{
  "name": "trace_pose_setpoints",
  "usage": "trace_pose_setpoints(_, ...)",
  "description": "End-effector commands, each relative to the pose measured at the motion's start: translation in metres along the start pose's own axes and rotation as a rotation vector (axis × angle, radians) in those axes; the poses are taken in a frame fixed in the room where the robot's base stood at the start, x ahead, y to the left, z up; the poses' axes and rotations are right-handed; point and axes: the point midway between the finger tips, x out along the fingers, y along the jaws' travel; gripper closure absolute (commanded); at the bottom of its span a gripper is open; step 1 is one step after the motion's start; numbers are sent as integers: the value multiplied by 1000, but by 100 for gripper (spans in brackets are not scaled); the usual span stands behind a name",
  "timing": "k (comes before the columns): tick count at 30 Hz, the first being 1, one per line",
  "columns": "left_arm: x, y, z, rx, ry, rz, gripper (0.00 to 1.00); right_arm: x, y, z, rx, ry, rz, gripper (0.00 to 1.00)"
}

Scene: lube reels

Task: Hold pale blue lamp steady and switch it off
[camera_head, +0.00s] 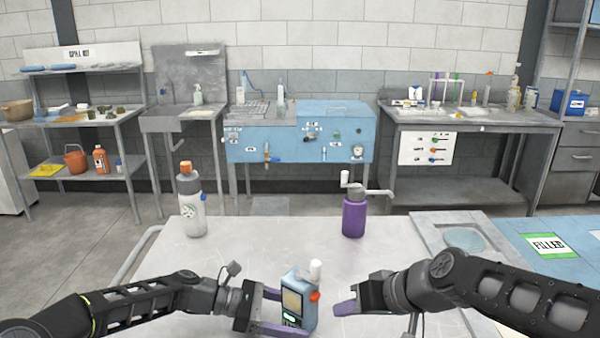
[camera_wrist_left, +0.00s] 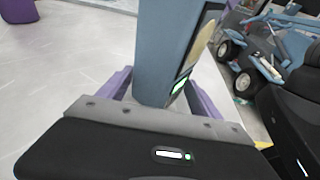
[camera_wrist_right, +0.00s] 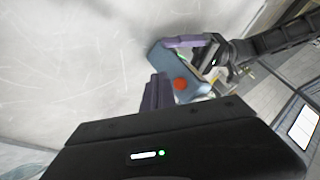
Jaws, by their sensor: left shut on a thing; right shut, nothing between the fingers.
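The pale blue lamp (camera_head: 309,312) stands upright near the front of the table. It has a pale yellow front panel, a green-marked label, a white top piece and a red knob (camera_head: 315,296) on its right side. My left gripper (camera_head: 287,312) is shut around the lamp's body from the left; the left wrist view shows the lamp (camera_wrist_left: 162,50) between its purple fingers. My right gripper (camera_head: 345,308) is shut and empty, a short gap to the right of the knob. In the right wrist view the knob (camera_wrist_right: 180,84) shows just beyond the right fingertips. Whether the lamp is lit is unclear.
A white bottle with an orange cap (camera_head: 192,212) stands at the table's back left. A purple bottle with a crank top (camera_head: 354,214) stands behind my right gripper. A grey tray (camera_head: 425,232) and a blue mat marked FILLED (camera_head: 580,240) lie at the right. The middle is clear.

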Motion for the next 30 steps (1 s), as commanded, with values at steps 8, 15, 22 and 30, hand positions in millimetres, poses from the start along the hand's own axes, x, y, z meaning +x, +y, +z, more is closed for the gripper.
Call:
trace_pose_setpoints(8, 0, 0, 0, 0, -1, 0, 65, 16, -12, -12, -1, -1, 0, 100)
trace_pose_setpoints(15, 0, 0, 0, 0, -1, 0, 65, 18, -13, -13, 0, 0, 1, 100)
trace_pose_setpoints(22, 0, 0, 0, 0, 0, 0, 65, 18, -12, -13, 0, 0, 1, 100)
trace_pose_setpoints(30, 0, 0, 0, 0, 0, 0, 65, 17, -12, -13, 0, 0, 1, 100)
